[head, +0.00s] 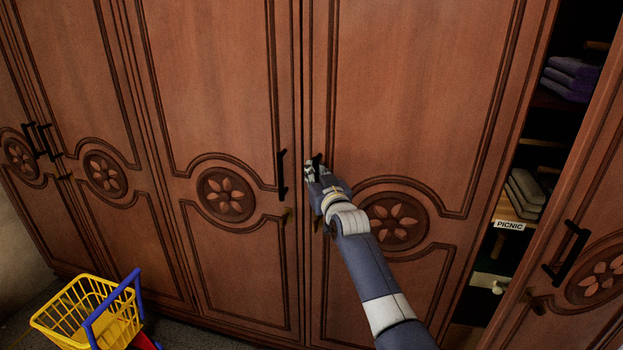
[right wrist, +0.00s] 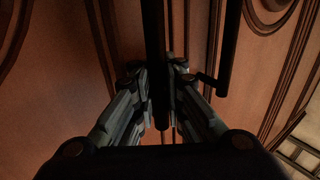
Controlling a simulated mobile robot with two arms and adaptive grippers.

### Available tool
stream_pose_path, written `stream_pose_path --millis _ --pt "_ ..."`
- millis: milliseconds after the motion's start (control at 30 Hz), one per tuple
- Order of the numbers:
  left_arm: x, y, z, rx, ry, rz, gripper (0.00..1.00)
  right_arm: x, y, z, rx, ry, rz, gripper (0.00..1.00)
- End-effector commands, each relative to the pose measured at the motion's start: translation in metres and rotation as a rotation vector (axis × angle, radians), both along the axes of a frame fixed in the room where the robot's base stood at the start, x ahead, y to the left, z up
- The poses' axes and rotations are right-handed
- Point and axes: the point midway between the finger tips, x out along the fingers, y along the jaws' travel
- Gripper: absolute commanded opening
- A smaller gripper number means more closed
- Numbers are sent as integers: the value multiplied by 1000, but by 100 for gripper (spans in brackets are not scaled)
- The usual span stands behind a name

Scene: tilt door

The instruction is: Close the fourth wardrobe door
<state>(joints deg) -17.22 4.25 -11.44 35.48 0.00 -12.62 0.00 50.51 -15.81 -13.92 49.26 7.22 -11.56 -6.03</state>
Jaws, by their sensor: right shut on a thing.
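The fourth wardrobe door (head: 430,110) is a brown wooden panel with a carved flower, right of the middle in the head view. Its left edge lies close beside the third door (head: 215,90), with only a narrow dark seam visible between them. My right gripper (head: 314,170) is at the dark handle (head: 317,158) near that left edge. In the right wrist view the dark vertical handle bar (right wrist: 153,50) runs between the fingers of the right gripper (right wrist: 160,85), which is shut on it. My left gripper is not in view.
Right of the fourth door, an open compartment shows folded towels (head: 571,78) and a PICNIC label (head: 509,225). Another door (head: 590,220) with a dark handle stands at the far right. A yellow basket cart (head: 88,312) is on the floor at lower left.

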Motion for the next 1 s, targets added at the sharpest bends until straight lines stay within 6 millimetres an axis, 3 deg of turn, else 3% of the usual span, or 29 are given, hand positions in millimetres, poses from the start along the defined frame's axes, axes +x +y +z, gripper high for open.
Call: stream_pose_path --millis 133,233,767,1000 --pt "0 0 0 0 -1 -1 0 2 -5 -1 -7 -1 -7 0" --pt "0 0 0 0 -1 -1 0 2 -5 -1 -6 0 -7 26" --pt "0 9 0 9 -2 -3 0 -1 -2 -1 -1 1 -2 26" --pt "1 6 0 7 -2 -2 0 -13 -7 -1 0 0 -2 26"
